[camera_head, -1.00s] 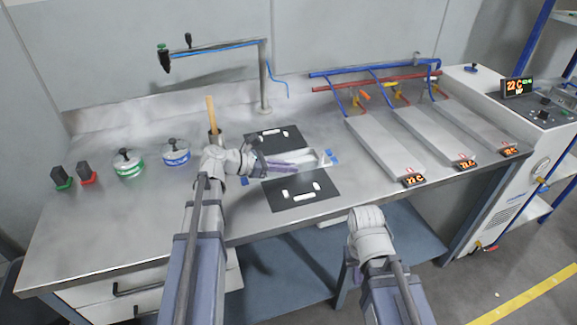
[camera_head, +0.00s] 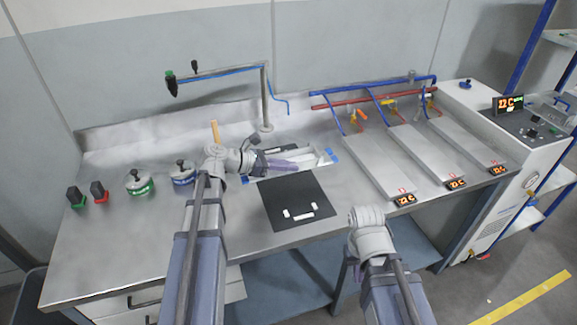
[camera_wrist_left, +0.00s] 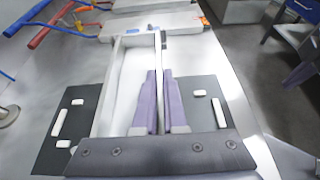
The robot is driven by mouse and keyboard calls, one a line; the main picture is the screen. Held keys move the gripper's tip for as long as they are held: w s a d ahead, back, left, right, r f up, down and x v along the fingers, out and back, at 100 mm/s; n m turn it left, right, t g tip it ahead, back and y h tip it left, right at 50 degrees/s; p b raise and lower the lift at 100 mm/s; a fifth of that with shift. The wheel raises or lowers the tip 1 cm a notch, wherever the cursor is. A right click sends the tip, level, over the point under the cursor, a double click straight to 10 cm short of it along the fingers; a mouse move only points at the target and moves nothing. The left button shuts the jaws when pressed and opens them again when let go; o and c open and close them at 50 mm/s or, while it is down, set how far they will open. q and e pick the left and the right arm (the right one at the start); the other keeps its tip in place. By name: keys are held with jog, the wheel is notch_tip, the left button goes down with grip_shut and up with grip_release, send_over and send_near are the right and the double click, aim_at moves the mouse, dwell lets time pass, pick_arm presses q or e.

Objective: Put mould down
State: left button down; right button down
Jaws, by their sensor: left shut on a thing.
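My left gripper (camera_head: 290,164) is shut on the mould (camera_head: 312,156), a long, pale, open-topped metal form. In the left wrist view the purple fingers (camera_wrist_left: 159,74) close on a thin upright wall of the mould (camera_wrist_left: 110,90). The mould lies across the black marked mat (camera_head: 297,205) and covers much of its far part. Whether it touches the mat or hangs just above it, I cannot tell. My right arm's wrist shows at the lower middle in the head view, with its gripper fingers hidden.
Three flat plates with red displays (camera_head: 380,165) stand to the right, below blue and red pipes. A post with a swing arm (camera_head: 265,95) rises behind. Green-labelled (camera_head: 140,184) and blue-labelled (camera_head: 182,174) round pots stand left. The bench front between them is clear.

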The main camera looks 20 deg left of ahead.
pick_arm(q)
jog(key=shift+r, duration=0.6)
